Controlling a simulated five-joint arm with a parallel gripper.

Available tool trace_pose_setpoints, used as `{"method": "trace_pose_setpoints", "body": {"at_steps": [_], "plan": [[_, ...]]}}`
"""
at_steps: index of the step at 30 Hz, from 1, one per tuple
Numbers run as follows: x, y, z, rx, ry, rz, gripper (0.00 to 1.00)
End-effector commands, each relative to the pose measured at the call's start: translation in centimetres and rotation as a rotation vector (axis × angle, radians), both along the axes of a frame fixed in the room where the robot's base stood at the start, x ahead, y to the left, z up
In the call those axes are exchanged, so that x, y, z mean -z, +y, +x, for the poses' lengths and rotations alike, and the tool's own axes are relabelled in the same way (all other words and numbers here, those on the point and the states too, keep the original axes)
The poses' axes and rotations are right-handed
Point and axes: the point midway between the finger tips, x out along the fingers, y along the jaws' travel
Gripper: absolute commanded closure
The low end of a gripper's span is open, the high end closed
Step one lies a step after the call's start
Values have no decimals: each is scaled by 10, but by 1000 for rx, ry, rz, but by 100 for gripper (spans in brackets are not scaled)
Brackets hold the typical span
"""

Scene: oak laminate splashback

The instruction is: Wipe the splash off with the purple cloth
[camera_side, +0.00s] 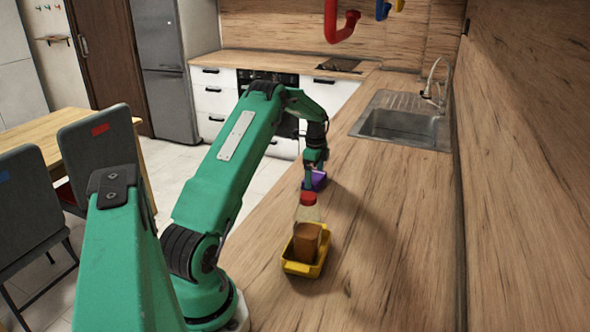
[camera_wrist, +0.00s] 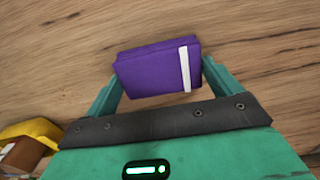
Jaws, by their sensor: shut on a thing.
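My gripper (camera_wrist: 160,85) is shut on the purple cloth (camera_wrist: 150,70), a folded block with a white stripe near its right end. The cloth sits between the two green fingers in the wrist view. In the side view the cloth (camera_side: 316,180) is at the end of my arm, low over the wooden worktop and partly hidden by my gripper (camera_side: 312,182). I cannot tell whether it touches the worktop. I cannot make out a splash in either view; my arm or the cloth may hide it.
A yellow tray (camera_side: 303,268) holding a red-capped jar (camera_side: 307,236) with brown contents stands on the worktop (camera_side: 390,250), nearer the side camera than the cloth. A sink (camera_side: 400,125) lies farther back right. The wooden splashback (camera_side: 520,160) runs along the right. Worktop right of the tray is clear.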

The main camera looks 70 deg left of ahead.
Motion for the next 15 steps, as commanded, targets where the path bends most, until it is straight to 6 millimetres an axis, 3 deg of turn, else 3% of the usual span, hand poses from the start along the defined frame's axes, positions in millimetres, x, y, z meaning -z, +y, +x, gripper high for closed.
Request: {"method": "trace_pose_setpoints", "body": {"at_steps": [15], "plan": [[4,-8,5,3,4,-3,28]]}}
